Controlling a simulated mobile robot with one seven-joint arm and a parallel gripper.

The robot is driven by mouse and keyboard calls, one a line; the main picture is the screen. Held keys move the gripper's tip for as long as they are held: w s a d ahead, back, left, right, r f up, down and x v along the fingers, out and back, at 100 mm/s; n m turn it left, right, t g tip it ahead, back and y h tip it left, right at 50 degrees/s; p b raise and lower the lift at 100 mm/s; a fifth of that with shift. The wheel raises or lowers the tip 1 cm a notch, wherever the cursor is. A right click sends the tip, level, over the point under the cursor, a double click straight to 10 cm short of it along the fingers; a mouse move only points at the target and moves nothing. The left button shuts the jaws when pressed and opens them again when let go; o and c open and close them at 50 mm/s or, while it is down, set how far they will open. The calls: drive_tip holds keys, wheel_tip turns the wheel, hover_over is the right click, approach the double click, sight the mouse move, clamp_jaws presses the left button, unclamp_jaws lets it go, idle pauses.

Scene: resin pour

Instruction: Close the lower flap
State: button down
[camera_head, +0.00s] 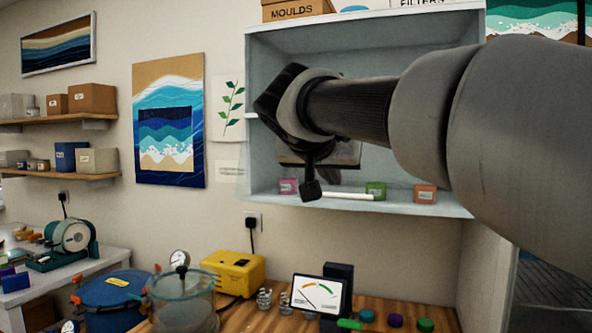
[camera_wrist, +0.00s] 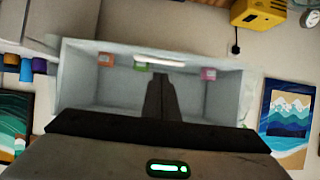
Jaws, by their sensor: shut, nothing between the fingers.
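The pale grey wall cabinet (camera_head: 440,208) is open at the front, and its inside shows in both views. I cannot make out a separate lower flap for certain; my arm hides much of the opening. My gripper (camera_head: 311,189) is in front of the cabinet, its fingers low in the opening in the head view. In the wrist view, where the scene is upside down, the dark fingers (camera_wrist: 160,97) are together and empty, seen against the cabinet's inside. I cannot tell whether they touch it.
A pink block (camera_head: 288,186), a white rod (camera_head: 347,196), a green block (camera_head: 376,190) and an orange block (camera_head: 425,194) are on the cabinet's bottom. Below, the wooden bench holds a yellow case (camera_head: 233,270), a glass chamber (camera_head: 183,300) and a gauge (camera_head: 319,296).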

sight(344, 196)
drive_tip(key=p+x, duration=0.1)
drive_tip(key=x, duration=0.9)
drive_tip(key=shift+w+d+f, duration=0.1)
drive_tip(key=shift+w+f, duration=0.05)
drive_tip(key=shift+w, duration=0.1)
drive_tip(key=f+b, duration=0.1)
drive_tip(key=w+b, duration=0.1)
drive_tip(key=w+d+f+b, duration=0.1)
drive_tip(key=b, duration=0.1)
drive_tip(key=shift+w+f, duration=0.2)
drive_tip(key=shift+f, duration=0.15)
drive_tip(key=shift+w+d+f+t+b, duration=0.2)
drive_tip(key=shift+w+t+b, duration=0.3)
drive_tip(key=shift+b, duration=0.65)
drive_tip(key=shift+w+d+r, duration=0.1)
drive_tip(key=shift+w+d, duration=0.25)
drive_tip(key=shift+w, duration=0.5)
drive_tip(key=shift+r, duration=0.2)
drive_tip(key=shift+s, duration=0.15)
